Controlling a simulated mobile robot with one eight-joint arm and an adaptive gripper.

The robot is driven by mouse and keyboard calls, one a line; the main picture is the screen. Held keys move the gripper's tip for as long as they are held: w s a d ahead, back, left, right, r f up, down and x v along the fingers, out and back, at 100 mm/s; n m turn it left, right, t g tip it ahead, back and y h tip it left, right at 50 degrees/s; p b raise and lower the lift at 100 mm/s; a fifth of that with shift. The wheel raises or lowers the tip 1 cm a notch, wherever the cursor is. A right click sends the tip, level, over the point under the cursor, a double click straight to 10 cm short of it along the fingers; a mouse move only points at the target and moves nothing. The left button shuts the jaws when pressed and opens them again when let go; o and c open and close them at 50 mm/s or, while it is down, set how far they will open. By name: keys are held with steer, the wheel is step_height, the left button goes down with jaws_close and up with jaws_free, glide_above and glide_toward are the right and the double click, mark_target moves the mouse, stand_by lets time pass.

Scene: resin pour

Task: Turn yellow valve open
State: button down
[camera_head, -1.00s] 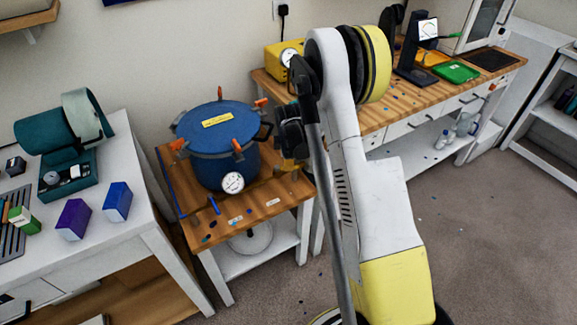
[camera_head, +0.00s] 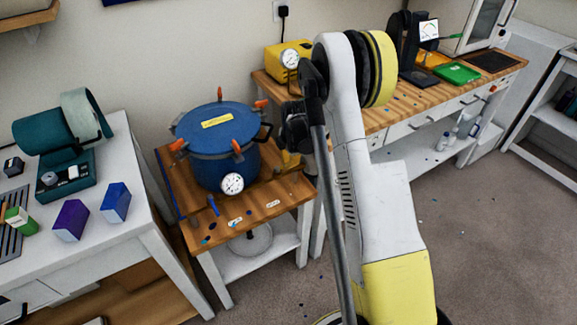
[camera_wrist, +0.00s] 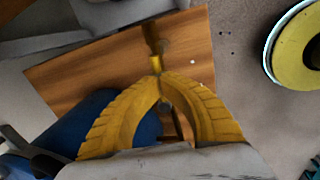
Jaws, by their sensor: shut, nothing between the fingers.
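A small brass-brown fitting with a yellow part (camera_wrist: 156,62), which looks like the yellow valve, stands on the wooden stand top (camera_wrist: 190,40) in the wrist view. My gripper (camera_wrist: 157,74) has its yellow fingertips together at the yellow part, with nothing between them; I cannot tell whether they touch it. In the head view my gripper (camera_head: 290,160) is low at the right of the blue pressure pot (camera_head: 225,165), and the valve is mostly hidden by it. The pot also shows in the wrist view (camera_wrist: 85,115). The valve's exact angle is unclear.
A blue handle (camera_head: 213,205) and a round gauge (camera_head: 232,183) are at the pot's front. A white table (camera_head: 140,190) with a teal machine stands at the left. A wooden-topped bench (camera_head: 400,100) stands behind.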

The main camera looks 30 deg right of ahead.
steer(key=shift+w+n, duration=0.15)
steer(key=shift+n, duration=0.35)
steer(key=c, duration=2.1)
jaws_free()
steer(key=o, duration=0.6)
steer(key=shift+w+f, duration=0.1)
steer(key=shift+w, duration=0.05)
steer(key=r, duration=0.4)
steer(key=s+r, duration=0.1)
steer(key=r, duration=0.3)
steer(key=s+r, duration=0.1)
steer(key=r, duration=0.3)
steer(key=shift+s+d, duration=0.1)
steer(key=shift+s, duration=0.15)
